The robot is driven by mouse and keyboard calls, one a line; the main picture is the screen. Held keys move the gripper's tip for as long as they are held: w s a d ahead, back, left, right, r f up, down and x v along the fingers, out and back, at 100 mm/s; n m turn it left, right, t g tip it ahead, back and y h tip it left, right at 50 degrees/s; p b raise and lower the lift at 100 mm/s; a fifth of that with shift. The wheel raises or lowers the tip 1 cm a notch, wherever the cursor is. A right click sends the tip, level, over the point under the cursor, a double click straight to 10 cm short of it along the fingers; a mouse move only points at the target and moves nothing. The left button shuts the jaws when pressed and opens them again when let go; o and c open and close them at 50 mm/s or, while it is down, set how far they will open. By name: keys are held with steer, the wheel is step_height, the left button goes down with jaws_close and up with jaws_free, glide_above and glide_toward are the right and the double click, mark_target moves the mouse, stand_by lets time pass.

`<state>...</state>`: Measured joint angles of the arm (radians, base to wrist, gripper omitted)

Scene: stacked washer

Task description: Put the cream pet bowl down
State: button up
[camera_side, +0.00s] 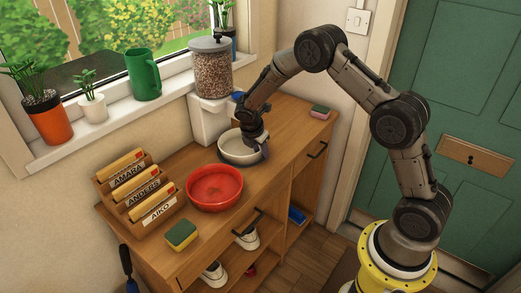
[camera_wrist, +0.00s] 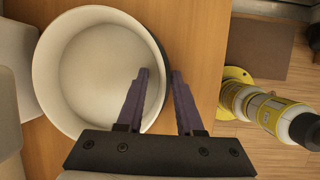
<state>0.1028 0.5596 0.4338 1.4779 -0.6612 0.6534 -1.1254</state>
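The cream pet bowl (camera_side: 238,152) is upright at the cabinet top, in front of the food dispenser. It looks empty in the wrist view (camera_wrist: 90,70). Whether its base touches the wood is not clear. My gripper (camera_side: 262,146) is at the bowl's right rim, pointing down. In the wrist view my gripper (camera_wrist: 160,72) has two purple fingers astride the rim, one inside the bowl and one outside. I cannot tell whether they press on the wall or stand clear of it.
A red bowl (camera_side: 215,187) is close in front of the cream bowl. A clear dispenser of brown kibble (camera_side: 211,72) stands behind it. A yellow-green sponge (camera_side: 181,235), a name-labelled rack (camera_side: 140,190) and a pink-green sponge (camera_side: 320,111) also stand on the cabinet. Bare wood (camera_side: 285,120) shows to the right.

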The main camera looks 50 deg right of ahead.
steer(key=shift+r, duration=0.1)
steer(key=s+a+r+m, duration=0.2)
steer(key=s+a+r, duration=0.1)
steer(key=r, duration=0.6)
steer(key=s+a+r+m, duration=0.2)
steer(key=s+a+r, duration=0.15)
steer(key=r, duration=0.65)
steer(key=s+a+r+m+t+y, duration=0.1)
steer(key=s+m, duration=0.3)
steer(key=s, duration=0.4)
steer(key=s+a+r+m+t+y, duration=0.2)
steer(key=s+m, duration=0.3)
steer(key=s, duration=0.4)
steer(key=s+a+r+m+t+y, duration=0.1)
steer(key=s+a+r+m, duration=0.2)
steer(key=s, duration=0.5)
steer(key=shift+s+a+m+t, duration=0.3)
steer(key=shift+s+a+m, duration=0.1)
steer(key=shift+m, duration=0.5)
steer(key=shift+c, duration=0.3)
